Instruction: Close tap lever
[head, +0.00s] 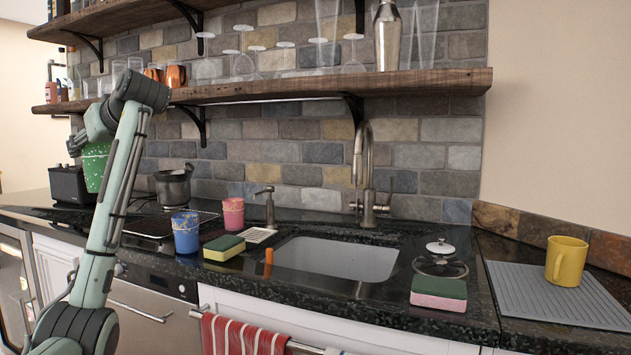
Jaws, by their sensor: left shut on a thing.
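The metal tap (367,170) stands upright behind the sink (335,260), with its spout curving over toward the basin. Small side parts show low on its body, and I cannot tell which is the lever or how it is set. No water stream is visible. My left gripper (82,143) is at the far left, well away from the tap and partly hidden by my own arm. It is shut on a green speckled cup (93,168), held above the counter. My right gripper is not in view.
Blue (186,234) and pink (233,212) cups, a soap dispenser (270,205) and a sponge (224,248) stand left of the sink. A pot lid (440,264), a pink-green sponge (438,293) and a yellow mug (567,262) are right. A glass-laden shelf (330,88) hangs above.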

